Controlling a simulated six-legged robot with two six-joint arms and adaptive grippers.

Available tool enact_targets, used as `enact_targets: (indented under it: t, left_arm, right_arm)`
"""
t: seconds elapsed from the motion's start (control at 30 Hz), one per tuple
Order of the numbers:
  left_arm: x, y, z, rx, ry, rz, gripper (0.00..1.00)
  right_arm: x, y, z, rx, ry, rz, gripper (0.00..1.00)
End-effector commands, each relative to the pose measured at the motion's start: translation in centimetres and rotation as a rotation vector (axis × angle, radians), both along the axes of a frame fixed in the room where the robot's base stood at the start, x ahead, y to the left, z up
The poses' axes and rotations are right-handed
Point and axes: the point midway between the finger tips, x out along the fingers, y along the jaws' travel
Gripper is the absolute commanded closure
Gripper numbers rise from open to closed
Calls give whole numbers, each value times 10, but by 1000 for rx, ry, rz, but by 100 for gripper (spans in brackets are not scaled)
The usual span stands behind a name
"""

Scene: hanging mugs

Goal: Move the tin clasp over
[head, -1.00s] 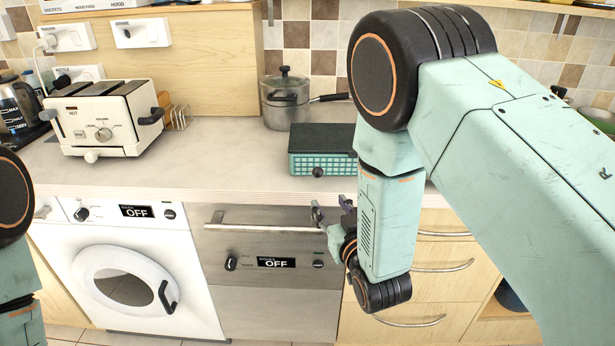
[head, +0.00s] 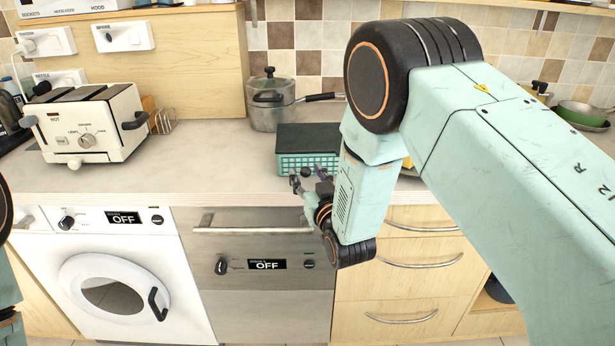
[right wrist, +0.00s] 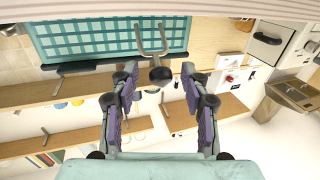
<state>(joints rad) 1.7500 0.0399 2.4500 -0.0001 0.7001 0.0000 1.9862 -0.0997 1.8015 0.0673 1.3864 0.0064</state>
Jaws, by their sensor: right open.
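The tin is a teal box (head: 305,138) with a checked front, on the counter's front part. In the right wrist view its checked side (right wrist: 95,38) fills the upper left. A forked metal clasp (right wrist: 151,45) with a dark round knob (right wrist: 160,76) stands out from it. My right gripper (head: 308,178) is open just in front of the tin, at the counter's front edge. In the right wrist view its fingers (right wrist: 160,82) stand on both sides of the knob, apart from it. The gripper hides the clasp in the head view. My left gripper is out of view.
A cream toaster (head: 88,128) stands at the left of the counter (head: 215,150). A lidded pot (head: 270,105) stands behind the tin, its handle pointing right. The dishwasher's bar handle (head: 250,229) juts out below the counter. The counter between toaster and tin is clear.

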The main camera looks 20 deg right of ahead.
Motion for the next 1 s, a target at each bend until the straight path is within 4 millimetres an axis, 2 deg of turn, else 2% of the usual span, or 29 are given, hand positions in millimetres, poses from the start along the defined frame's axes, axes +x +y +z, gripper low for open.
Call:
enact_targets:
  t: [0.23,0.77,1.0]
  left_arm:
    - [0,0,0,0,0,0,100]
    - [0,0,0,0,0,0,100]
    - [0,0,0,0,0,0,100]
  right_arm:
    - [1,2,0,-1,1,0,54]
    - [1,2,0,0,1,1,99]
    - [1,2,0,0,0,1,100]
